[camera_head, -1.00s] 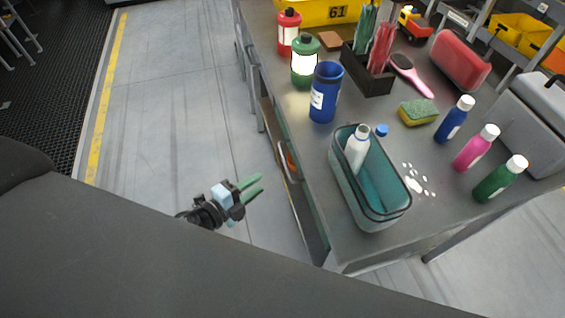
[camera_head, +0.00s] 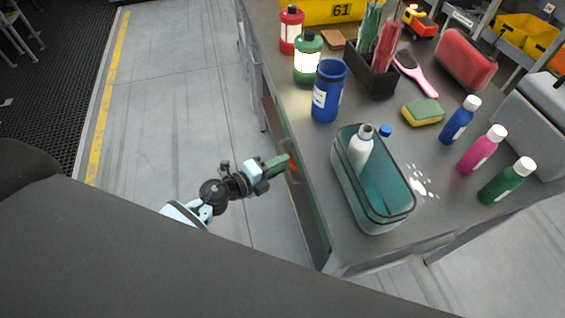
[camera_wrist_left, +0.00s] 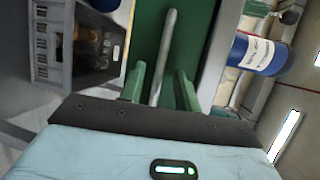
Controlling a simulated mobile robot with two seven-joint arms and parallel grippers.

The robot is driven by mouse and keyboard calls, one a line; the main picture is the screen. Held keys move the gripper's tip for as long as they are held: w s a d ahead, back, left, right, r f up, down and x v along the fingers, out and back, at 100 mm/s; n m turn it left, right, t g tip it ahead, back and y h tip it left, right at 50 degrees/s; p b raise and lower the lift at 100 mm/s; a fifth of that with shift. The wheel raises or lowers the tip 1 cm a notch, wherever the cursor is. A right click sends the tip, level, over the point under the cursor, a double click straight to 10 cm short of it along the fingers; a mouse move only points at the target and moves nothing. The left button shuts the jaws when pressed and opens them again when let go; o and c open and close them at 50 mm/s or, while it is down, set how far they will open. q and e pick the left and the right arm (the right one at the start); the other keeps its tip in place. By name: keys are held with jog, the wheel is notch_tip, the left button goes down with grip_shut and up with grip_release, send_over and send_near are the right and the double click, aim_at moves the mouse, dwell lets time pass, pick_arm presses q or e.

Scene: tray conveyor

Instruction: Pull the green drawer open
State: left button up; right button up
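The green drawer front (camera_wrist_left: 148,28) is in the left wrist view, with a pale bar handle (camera_wrist_left: 167,50) running along it. In the head view the front shows only as a narrow green strip (camera_head: 310,218) on the table's left side. My left gripper (camera_head: 281,162) is at this side of the table, its green fingers pointing at the drawer. In the left wrist view its fingers (camera_wrist_left: 159,83) are apart, one on each side of the handle's lower end; whether either touches it I cannot tell. My right gripper is not in view.
On the tabletop above the drawer are a teal bin (camera_head: 372,205) with a white bottle, a blue cup (camera_head: 327,95), a green container (camera_head: 307,57) and several other bottles. A crate-like unit (camera_wrist_left: 75,45) shows left of the drawer in the wrist view. Floor left of the table is clear.

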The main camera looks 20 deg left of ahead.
pick_arm(q)
jog(key=shift+x, duration=0.75)
grip_shut()
